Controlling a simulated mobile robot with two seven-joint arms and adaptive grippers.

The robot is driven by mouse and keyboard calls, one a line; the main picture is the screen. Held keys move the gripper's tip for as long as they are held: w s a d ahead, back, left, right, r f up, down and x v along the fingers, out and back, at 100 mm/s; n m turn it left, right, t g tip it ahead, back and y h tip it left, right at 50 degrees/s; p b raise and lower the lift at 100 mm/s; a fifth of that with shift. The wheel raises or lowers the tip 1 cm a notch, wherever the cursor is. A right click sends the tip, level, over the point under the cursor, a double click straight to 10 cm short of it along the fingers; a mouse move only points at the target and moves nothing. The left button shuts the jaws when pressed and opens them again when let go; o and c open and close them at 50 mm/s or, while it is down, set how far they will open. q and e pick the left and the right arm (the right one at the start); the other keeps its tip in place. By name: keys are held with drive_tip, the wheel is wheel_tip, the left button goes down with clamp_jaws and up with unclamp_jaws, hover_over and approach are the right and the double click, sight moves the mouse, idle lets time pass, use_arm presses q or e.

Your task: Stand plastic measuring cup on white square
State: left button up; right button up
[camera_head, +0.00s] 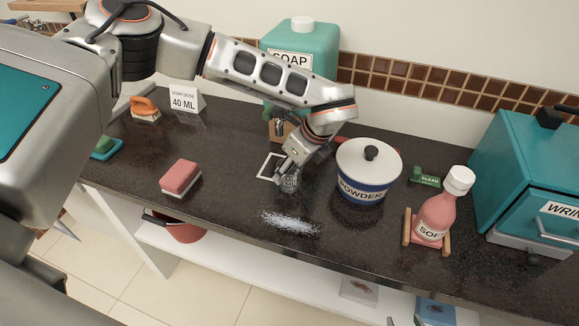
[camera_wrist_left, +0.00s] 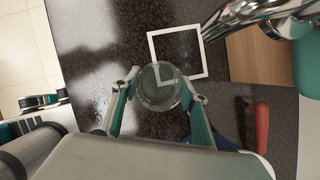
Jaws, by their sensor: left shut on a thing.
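The clear plastic measuring cup (camera_head: 290,183) is between the fingers of my left gripper (camera_head: 285,168), at the front right of the white square. In the left wrist view the teal fingers of my left gripper (camera_wrist_left: 160,90) close on the cup (camera_wrist_left: 161,88) from both sides. There the cup overlaps one corner of the white square outline (camera_wrist_left: 203,54). The square also shows in the head view (camera_head: 264,167), partly hidden by my gripper. I cannot tell if the cup touches the counter. My right gripper (camera_head: 58,250) shows at the lower left, empty, its fingertips apart.
White powder (camera_head: 289,222) lies spilled in front of the cup. The powder pot (camera_head: 368,175) stands close on the right, the soap jug (camera_head: 300,45) behind. A pink sponge brush (camera_head: 181,178) is left; a pink bottle (camera_head: 437,212) is farther right. Counter between brush and square is clear.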

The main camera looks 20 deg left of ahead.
use_arm(q)
drive_tip(key=shift+f, duration=0.15)
drive_tip(key=o, duration=1)
